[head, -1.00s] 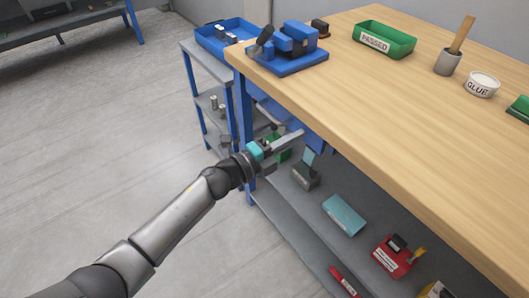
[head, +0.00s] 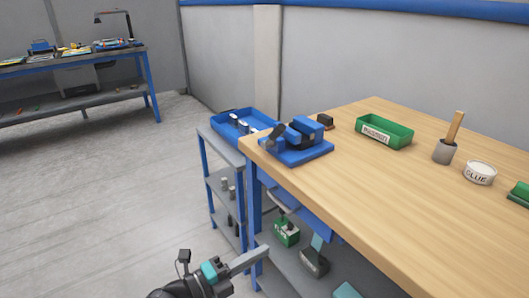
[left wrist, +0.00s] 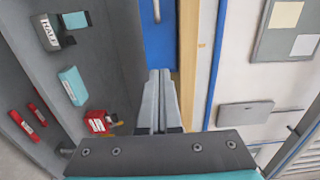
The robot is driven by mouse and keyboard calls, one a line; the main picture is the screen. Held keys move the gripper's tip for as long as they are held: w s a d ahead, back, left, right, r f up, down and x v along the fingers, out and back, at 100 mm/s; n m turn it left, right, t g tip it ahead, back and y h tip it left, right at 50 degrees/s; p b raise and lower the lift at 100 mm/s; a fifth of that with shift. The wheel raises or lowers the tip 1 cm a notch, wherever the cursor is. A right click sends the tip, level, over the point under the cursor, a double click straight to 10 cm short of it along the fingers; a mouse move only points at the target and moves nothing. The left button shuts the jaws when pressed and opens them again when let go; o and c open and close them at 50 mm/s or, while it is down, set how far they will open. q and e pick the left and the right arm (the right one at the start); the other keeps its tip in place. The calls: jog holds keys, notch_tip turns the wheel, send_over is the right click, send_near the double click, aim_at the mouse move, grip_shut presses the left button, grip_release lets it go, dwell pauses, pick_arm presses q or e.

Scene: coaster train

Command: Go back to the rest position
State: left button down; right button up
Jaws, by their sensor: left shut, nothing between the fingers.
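In the left wrist view the two grey fingers (left wrist: 158,100) lie side by side, pointing toward the blue part under the bench. My right gripper is in neither view.
The wooden workbench (head: 410,190) carries a blue vise (head: 300,142), a green bin (head: 384,132), a brush pot (head: 444,151) and a glue tub (head: 480,173). A blue-legged cart with a blue tray (head: 228,125) stands beside it. The floor at left (head: 90,200) is clear.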

pick_arm(q)
jog(key=s+a+f+n+y, duration=0.2)
jog(key=a+f+n+y, duration=0.3)
jog(key=f, duration=0.3)
jog(key=s+a+f+n+y+p, duration=0.1)
jog(key=s+a+f+n+y, duration=0.15)
jog(key=a+f+n, duration=0.45)
jog(key=s+a+f+n+y, duration=0.1)
jog(key=a+f+n+y, duration=0.35)
jog(key=f, duration=0.55)
jog(key=s+a+f+n+g+y, duration=0.1)
jog(key=s+a+f+n+g, duration=0.1)
jog(key=s, duration=0.7)
jog(key=s+a+f+n+g+y, duration=0.1)
jog(key=s+f+n+g, duration=0.2)
jog(key=s+f, duration=0.4)
jog(key=s+a+f+n+g+y+p, duration=0.1)
jog(key=s+f+n, duration=0.4)
jog(key=s, duration=0.7)
jog(key=shift+s+a+f+g+y, duration=0.15)
jog(key=shift+s+a+g+y, duration=0.2)
jog(key=shift+a+g, duration=0.45)
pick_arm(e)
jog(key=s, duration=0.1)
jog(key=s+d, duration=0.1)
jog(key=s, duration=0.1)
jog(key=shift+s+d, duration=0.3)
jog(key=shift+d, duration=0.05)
